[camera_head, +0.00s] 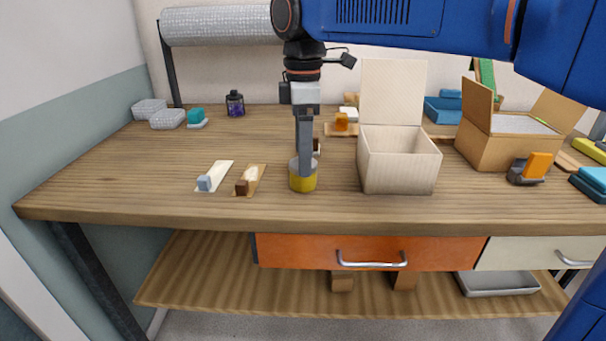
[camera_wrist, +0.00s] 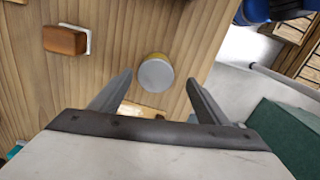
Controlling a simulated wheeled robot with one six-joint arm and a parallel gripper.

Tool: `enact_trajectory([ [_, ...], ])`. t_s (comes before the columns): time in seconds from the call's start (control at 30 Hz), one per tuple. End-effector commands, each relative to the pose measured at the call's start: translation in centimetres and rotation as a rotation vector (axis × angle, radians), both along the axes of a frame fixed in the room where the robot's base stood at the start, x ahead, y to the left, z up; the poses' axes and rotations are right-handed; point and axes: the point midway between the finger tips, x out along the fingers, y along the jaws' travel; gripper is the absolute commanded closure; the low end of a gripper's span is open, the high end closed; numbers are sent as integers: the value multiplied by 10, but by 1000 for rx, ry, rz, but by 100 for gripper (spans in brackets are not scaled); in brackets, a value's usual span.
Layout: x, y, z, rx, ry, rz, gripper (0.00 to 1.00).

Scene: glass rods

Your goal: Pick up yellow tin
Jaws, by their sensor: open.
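The yellow tin (camera_head: 303,182) stands upright near the front edge of the wooden bench, with a grey top. In the wrist view its round grey lid (camera_wrist: 155,75) lies between and a little beyond the fingertips. My gripper (camera_head: 304,165) comes down from above, and its fingers cover part of the tin in the head view. The fingers are open in the wrist view (camera_wrist: 160,80), one on each side of the tin. No contact with the tin is clear.
A cream open box (camera_head: 398,170) stands just right of the tin. Two small blocks on pale strips, one blue-grey (camera_head: 205,183) and one brown (camera_head: 242,187), lie to its left. A brown cardboard box (camera_head: 505,150) is farther right. The bench's front edge (camera_head: 300,222) is close by.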

Motion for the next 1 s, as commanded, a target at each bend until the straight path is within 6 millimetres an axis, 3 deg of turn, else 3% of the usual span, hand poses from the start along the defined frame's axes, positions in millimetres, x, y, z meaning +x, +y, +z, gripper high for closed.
enact_trajectory([
  [0.17, 2, 0, -10, 0, 0, 0, 31],
  [0.5, 7, 0, -51, 0, 1, 0, 31],
  [0.8, 8, 0, -55, 0, -1, 0, 31],
  [0.87, 8, 0, -55, 0, -1, 0, 43],
  [1.0, 8, 0, -55, 0, 0, 0, 76],
])
